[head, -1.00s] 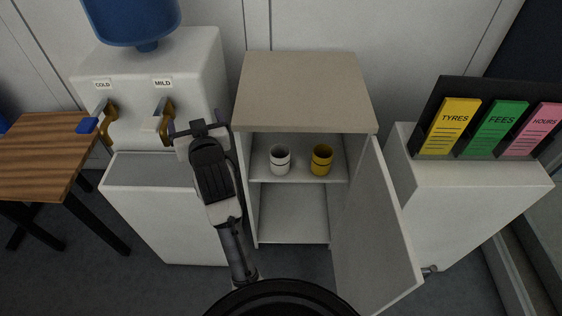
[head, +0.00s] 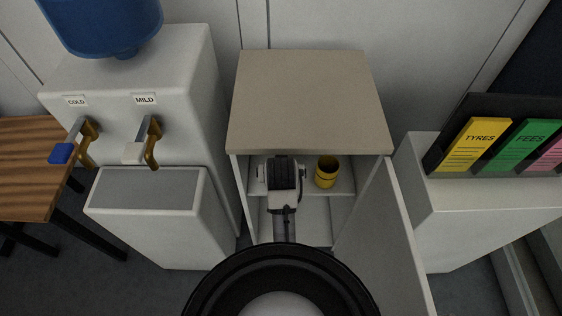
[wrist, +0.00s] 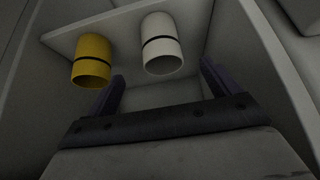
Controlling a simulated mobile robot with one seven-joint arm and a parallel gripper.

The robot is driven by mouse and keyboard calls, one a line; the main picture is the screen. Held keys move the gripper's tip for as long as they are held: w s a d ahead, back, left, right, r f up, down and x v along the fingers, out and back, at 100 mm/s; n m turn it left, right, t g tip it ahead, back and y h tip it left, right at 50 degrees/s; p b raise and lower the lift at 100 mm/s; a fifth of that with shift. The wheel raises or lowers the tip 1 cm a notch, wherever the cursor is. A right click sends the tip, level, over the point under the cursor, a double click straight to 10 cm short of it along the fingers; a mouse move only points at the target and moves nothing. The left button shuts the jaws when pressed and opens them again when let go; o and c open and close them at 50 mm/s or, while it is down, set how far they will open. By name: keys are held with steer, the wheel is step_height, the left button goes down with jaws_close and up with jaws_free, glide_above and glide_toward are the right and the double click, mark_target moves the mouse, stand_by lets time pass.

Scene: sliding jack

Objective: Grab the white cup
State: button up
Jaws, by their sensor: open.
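The white cup (wrist: 162,45), with a dark band, stands on the cabinet's upper shelf (wrist: 105,22). The wrist view appears inverted, with the cup's opening toward the bottom of the picture. My gripper (wrist: 162,74) is open and empty, its two dark fingers pointing at the white cup from a short distance, with the cup roughly centred between their lines. In the head view my arm reaches into the open cabinet and hides the white cup; the fingertips are also hidden there.
A yellow cup (head: 326,172) stands beside the white one; it also shows in the wrist view (wrist: 91,61). The cabinet top (head: 310,100) overhangs the shelf. The open door (head: 385,240) stands to the right, and a water dispenser (head: 150,215) stands to the left.

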steer(key=p+x, duration=0.1)
steer(key=x, duration=1.1)
steer(key=shift+w+r, duration=0.15)
steer(key=c, duration=1.1)
steer(key=shift+o, duration=0.2)
steer(key=shift+r, duration=0.1)
